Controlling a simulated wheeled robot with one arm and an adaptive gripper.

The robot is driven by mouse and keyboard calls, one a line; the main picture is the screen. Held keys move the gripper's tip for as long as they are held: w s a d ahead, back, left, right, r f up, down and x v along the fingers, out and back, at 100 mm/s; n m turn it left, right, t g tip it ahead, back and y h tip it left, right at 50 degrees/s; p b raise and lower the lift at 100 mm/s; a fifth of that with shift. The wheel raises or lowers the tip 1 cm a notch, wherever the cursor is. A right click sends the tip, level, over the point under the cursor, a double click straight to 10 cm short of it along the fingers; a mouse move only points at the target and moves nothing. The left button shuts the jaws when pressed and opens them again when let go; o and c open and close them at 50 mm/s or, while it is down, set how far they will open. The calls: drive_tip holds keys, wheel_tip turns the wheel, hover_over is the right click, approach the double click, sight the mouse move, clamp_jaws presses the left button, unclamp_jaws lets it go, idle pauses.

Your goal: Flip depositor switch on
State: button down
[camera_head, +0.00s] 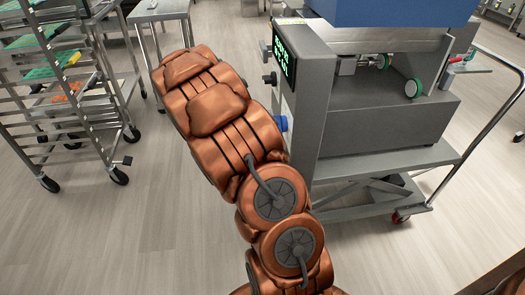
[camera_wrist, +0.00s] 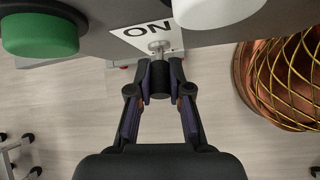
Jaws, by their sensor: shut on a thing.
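The depositor (camera_head: 385,115) is a grey machine with a blue hopper, standing on a wheeled cart in the head view. The switch (camera_wrist: 159,47) shows in the wrist view as a metal stem with a black knob, beside a white plate (camera_wrist: 134,34) marked ON. My gripper (camera_wrist: 160,80) is shut on the black knob, one finger on each side. In the head view my copper arm reaches toward the depositor's left side, and my gripper and the switch cannot be seen there.
In the wrist view a green button (camera_wrist: 40,33) and a white button (camera_wrist: 212,8) flank the switch. The depositor's lit display (camera_head: 284,60) faces left. A wheeled tray rack (camera_head: 100,95) stands at left, with open floor (camera_head: 120,225) below it.

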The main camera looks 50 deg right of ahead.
drive_tip(key=c, duration=1.1)
unclamp_jaws()
drive_tip(key=shift+r, duration=0.1)
drive_tip(key=v, duration=1.2)
drive_tip(key=s+a+r+m+t+y, duration=0.15)
drive_tip(key=s+a+m+y, duration=0.65)
drive_tip(key=s+a, duration=1.85)
drive_tip(key=shift+m+t+h, duration=0.25)
drive_tip(key=shift+m+h, duration=0.15)
drive_tip(key=shift+h, duration=0.2)
drive_tip(key=r+p, duration=1.4)
drive_tip(key=s+r+p, duration=0.1)
drive_tip(key=r+p, duration=0.5)
drive_tip(key=r, duration=0.2)
drive_tip(key=shift+d+r+p, duration=0.1)
drive_tip(key=shift+d+p, duration=0.2)
drive_tip(key=shift+p, duration=0.1)
